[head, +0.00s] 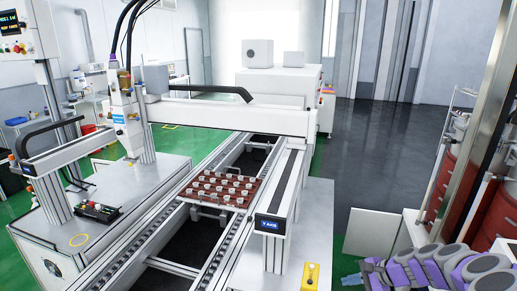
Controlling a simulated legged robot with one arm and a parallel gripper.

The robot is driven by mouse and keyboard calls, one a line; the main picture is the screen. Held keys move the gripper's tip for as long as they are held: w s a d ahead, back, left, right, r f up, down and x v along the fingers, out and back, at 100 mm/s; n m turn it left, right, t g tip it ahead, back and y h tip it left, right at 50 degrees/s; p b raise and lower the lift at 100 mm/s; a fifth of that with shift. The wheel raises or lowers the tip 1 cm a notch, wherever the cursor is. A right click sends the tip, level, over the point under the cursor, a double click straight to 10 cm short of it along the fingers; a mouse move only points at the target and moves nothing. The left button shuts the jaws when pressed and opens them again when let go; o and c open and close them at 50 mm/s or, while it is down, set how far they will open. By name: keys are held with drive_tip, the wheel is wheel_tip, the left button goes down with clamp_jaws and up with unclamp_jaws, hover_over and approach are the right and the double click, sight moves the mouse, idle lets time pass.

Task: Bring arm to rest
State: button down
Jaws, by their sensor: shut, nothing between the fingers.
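My arm, purple and grey, lies low across the bottom right corner of the head view. Its left end, where my gripper (374,270) is, shows small and partly blends with the arm links behind it. My gripper is shut and empty, to the right of the yellow box on the conveyor's near end. It is apart from the conveyor and touches nothing that I can see.
A long conveyor (210,262) carries a brown tray (213,203) with several pale round items. A gantry beam (225,115) spans it. Red drums (478,215) and a white panel (380,232) stand at right. Dark floor (385,150) is clear.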

drive_tip(key=s+a+r+n+g, duration=0.2)
drive_tip(key=s+a+r+n, duration=0.4)
drive_tip(key=a, duration=0.3)
drive_tip(key=s+a+r+n+g, duration=0.2)
drive_tip(key=s+a+r+n, duration=0.1)
drive_tip(key=s+a+r, duration=0.45)
drive_tip(key=s+d+n+g+h, duration=0.2)
drive_tip(key=s+n+h, duration=0.3)
drive_tip(key=s, duration=2)
drive_tip(key=h, duration=0.2)
drive_tip(key=shift+s+d+r+n+g+h, duration=0.15)
drive_tip(key=shift+s+d+n+g+h, duration=0.15)
drive_tip(key=shift+d+n+h, duration=0.1)
drive_tip(key=shift+a, duration=0.1)
